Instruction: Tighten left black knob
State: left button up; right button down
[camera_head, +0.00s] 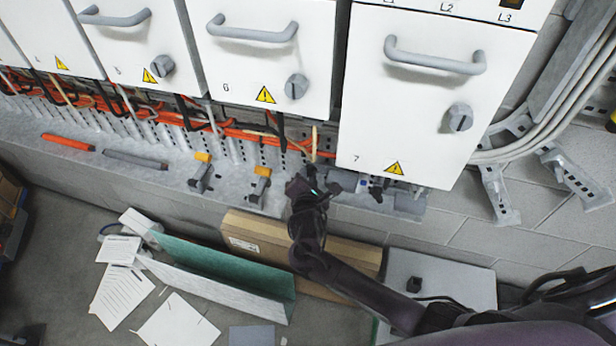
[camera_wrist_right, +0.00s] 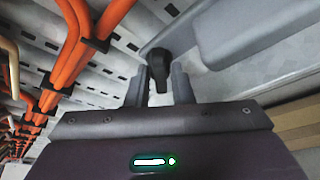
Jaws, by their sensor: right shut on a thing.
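My right gripper (camera_head: 326,186) is at the grey ledge below the white cabinet marked 7. In the right wrist view its two fingers (camera_wrist_right: 158,86) stand on either side of the left black knob (camera_wrist_right: 158,66) and are shut on it. The knob has a round head and a narrow dark grip pointing toward the gripper. In the head view the gripper largely hides this knob. Another black knob (camera_head: 376,191) shows to the right on the same ledge, apart from the gripper. My left gripper is not in view.
White cabinets (camera_head: 410,95) with grey handles hang above the ledge. Orange cables (camera_head: 235,127) run behind it, close to the gripper in the wrist view. A cardboard box (camera_head: 262,238), a green folded panel (camera_head: 225,268) and papers (camera_head: 178,322) lie on the floor below.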

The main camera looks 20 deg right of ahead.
jog(key=m+t+b, duration=0.1)
jog(key=m+y, duration=0.1)
jog(key=m, duration=0.1)
jog(key=shift+f+t+b, duration=0.25)
jog(key=shift+t+b, duration=0.1)
jog(key=shift+t, duration=0.05)
jog(key=m+t+b, duration=0.1)
jog(key=m+b, duration=0.2)
jog(key=m, duration=0.1)
jog(key=shift+f+t, duration=0.15)
jog(key=shift+t, duration=0.25)
jog(key=m+t+h+b, duration=0.1)
jog(key=m+b, duration=0.3)
jog(key=m+t+b, duration=0.1)
jog(key=m+b, duration=0.3)
jog(key=shift+f+m+h, duration=0.1)
jog(key=shift+m+h, duration=0.2)
jog(key=shift+h, duration=0.1)
jog(key=shift+r+m+t+h+b, duration=0.2)
jog(key=shift+m+t+h+b, duration=0.35)
jog(key=shift+m+b, duration=1.1)
jog(key=shift+h, duration=0.35)
jog(key=c, duration=1.5)
grip_release()
jog(key=shift+o, duration=0.2)
